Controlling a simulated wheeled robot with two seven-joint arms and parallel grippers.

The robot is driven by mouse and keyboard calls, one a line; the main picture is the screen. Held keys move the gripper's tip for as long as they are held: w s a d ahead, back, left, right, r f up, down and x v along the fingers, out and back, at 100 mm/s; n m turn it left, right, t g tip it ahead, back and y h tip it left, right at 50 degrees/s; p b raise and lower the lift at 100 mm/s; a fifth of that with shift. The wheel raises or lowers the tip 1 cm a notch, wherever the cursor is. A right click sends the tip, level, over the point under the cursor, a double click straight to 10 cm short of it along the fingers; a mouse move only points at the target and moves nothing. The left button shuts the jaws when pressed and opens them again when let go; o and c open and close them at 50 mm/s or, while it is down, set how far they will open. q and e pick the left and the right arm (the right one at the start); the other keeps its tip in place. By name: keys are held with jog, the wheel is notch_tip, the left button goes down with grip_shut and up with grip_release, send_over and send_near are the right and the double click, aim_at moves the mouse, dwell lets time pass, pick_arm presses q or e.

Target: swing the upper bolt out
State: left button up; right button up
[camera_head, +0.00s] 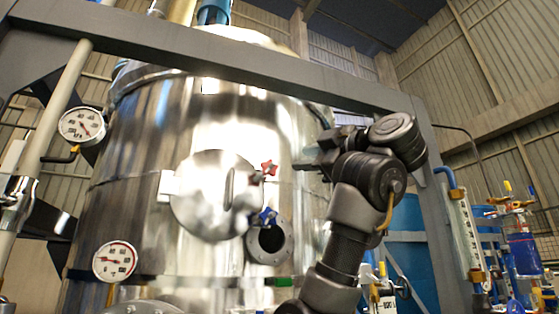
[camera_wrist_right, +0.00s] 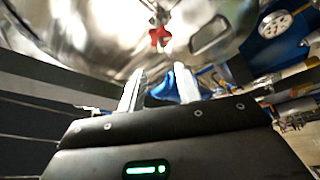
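The upper bolt has a red star-shaped knob (camera_head: 269,168) at the upper right edge of the round hatch door (camera_head: 215,200) on the steel vessel. The lower bolt has a blue knob (camera_head: 267,215) below it. In the right wrist view the red knob (camera_wrist_right: 159,37) is beyond the fingertips, and something blue (camera_wrist_right: 163,89) shows between the fingers, probably the blue knob. My right gripper (camera_head: 306,164) is to the right of the red knob, apart from it. In the wrist view its fingers (camera_wrist_right: 157,78) are spread and hold nothing visible. My left gripper is not in view.
An open round port (camera_head: 285,243) with a flange is below the blue knob. Two dial gauges (camera_head: 82,126) and (camera_head: 115,261) are on the left. A grey frame beam (camera_head: 220,62) crosses above the hatch. Glassware and valves (camera_head: 522,245) stand at the right.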

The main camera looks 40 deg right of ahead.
aim_at(276, 163)
jog(key=p+x, duration=0.4)
jog(key=x, duration=0.4)
jog(key=shift+w+p, duration=0.35)
jog(key=shift+p, duration=0.05)
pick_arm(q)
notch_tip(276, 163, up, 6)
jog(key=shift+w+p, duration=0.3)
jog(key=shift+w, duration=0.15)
pick_arm(e)
jog(key=shift+w, duration=0.6)
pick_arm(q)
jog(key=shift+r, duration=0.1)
pick_arm(e)
grip_shut()
